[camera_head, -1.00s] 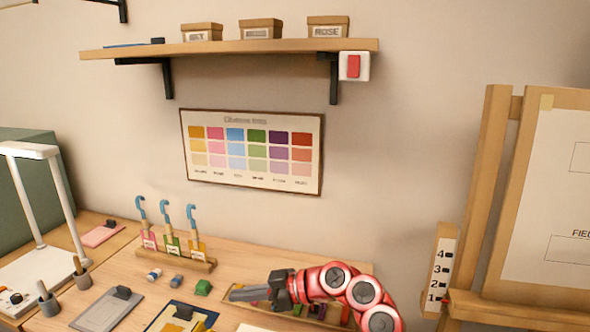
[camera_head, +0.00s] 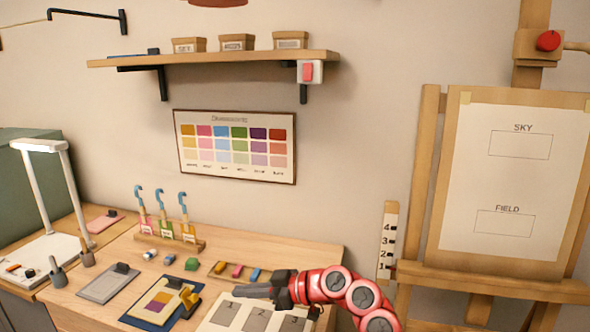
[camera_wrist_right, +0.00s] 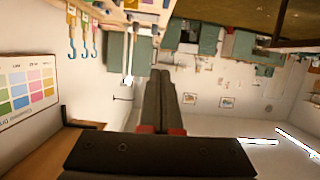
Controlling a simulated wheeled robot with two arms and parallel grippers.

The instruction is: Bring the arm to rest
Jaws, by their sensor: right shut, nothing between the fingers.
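My right arm is red with grey joints and comes in from the lower right in the head view. Its dark right gripper (camera_head: 240,291) points left above the front right of the pigment table (camera_head: 285,254). Its fingers are together with nothing between them. The right wrist view also shows the closed fingers (camera_wrist_right: 160,78), with the room beyond them. My left gripper is in neither view.
Behind the gripper lie several coloured blocks (camera_head: 237,270); below it is a numbered white sheet (camera_head: 226,318). A rack (camera_head: 184,243) with hooked bottles stands further back. An easel (camera_head: 428,195) stands right, a shelf (camera_head: 225,59) hangs above.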

